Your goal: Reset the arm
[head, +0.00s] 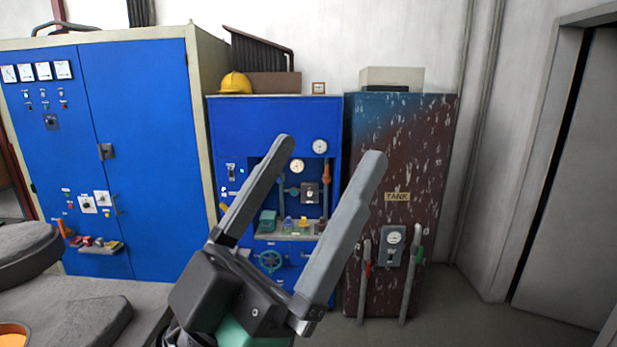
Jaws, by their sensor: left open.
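My left gripper (325,144) fills the middle of the head view, its two long grey fingers spread apart and pointing up. It is open, and nothing shows between the fingers but the cabinets behind. The fingers hide part of the smaller blue panel (262,115), which has gauges, pipes, a small shelf and a teal handwheel (270,261). My right gripper is not in view.
A large blue cabinet (140,130) with meters and switches stands at the left. A rusty tank cabinet (425,150) marked TANK, with two levers, stands right of the panel. A yellow helmet (235,83) sits on top. Floor at lower right is clear.

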